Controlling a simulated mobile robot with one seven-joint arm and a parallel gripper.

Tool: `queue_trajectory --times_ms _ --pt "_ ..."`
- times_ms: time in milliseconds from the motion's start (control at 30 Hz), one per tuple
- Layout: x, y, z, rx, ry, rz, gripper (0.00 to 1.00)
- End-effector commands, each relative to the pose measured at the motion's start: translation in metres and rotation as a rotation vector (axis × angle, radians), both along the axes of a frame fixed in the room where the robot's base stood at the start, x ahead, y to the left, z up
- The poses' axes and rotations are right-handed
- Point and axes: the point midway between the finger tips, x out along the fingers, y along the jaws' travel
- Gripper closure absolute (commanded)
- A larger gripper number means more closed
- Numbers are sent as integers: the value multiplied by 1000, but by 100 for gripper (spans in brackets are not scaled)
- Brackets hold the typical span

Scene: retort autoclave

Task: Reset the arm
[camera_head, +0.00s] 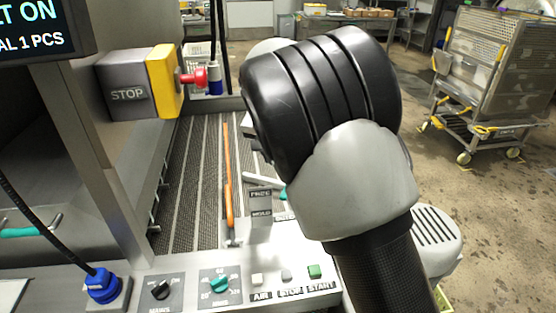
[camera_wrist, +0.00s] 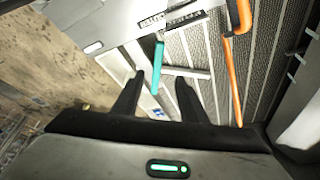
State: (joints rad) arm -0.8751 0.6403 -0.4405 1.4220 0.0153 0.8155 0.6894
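My arm fills the middle right of the head view, with its black and grey links in front of the machine. It hides my gripper there. In the wrist view my gripper (camera_wrist: 160,98) points at the machine's panel and bed. Its two dark fingers are apart, with nothing clearly held between them. A teal-handled lever (camera_wrist: 157,68) shows just beyond the fingers, and I cannot tell how far off it is. An orange rod (camera_wrist: 237,75) lies to its right, and this rod also shows in the head view (camera_head: 228,180).
A control panel with a green START button (camera_head: 314,270) and a teal knob (camera_head: 220,285) spans the front. A yellow and grey STOP box (camera_head: 128,84) with a red knob (camera_head: 200,77) stands at left. A wheeled cage cart (camera_head: 500,70) is at back right, with open floor before it.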

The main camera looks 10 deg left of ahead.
Motion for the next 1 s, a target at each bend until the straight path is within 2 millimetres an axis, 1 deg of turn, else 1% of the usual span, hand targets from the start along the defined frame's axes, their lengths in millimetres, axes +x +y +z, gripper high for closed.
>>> queue_trajectory --times_ms 167,267,367,400,467,500,567,600,667,700,767,800,867,900,1000 --pt "0 -1 1 0 0 -1 61" --pt "-2 -14 14 12 5 -7 61" --pt "-10 -47 45 42 20 -20 61" --pt "-16 -65 62 58 27 -23 61" --pt "-30 -95 88 83 36 -24 61" --pt "-42 -115 105 99 40 -21 61" --pt "-62 -142 128 119 41 -11 61" --pt "-77 -159 143 130 39 -2 61" --pt "-100 -182 163 142 32 11 61" --pt "-117 -197 175 147 25 22 61" --pt "-143 -217 191 148 11 40 61" --pt "-161 -229 199 146 1 51 61" --pt "-188 -245 211 137 -18 69 61" --pt "-206 -255 216 126 -31 81 61" --pt "-248 -274 223 89 -59 106 61"
